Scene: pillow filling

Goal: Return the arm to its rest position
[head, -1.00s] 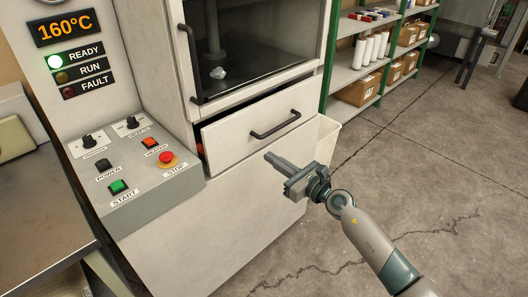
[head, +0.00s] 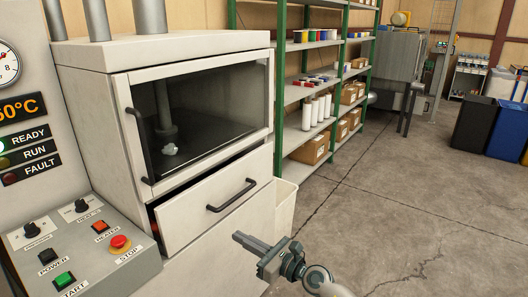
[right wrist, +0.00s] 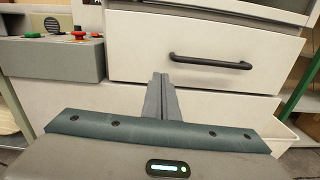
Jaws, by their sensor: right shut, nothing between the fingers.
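My right gripper (head: 246,243) is shut and empty, low in front of the machine in the head view. Its closed fingers also show in the right wrist view (right wrist: 162,97), pointing at the machine front, below and left of the drawer handle (right wrist: 210,62). The fingers look apart from the handle. The drawer (head: 216,207) is slightly open, with a dark gap and something red at its left side. My left gripper is not in view.
The control panel (head: 80,243) with its buttons juts out left of the drawer. The glass-fronted chamber (head: 200,110) above is closed. A pale bin (head: 285,206) stands right of the machine, before green-framed shelves (head: 320,90). Open floor (head: 420,215) lies to the right.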

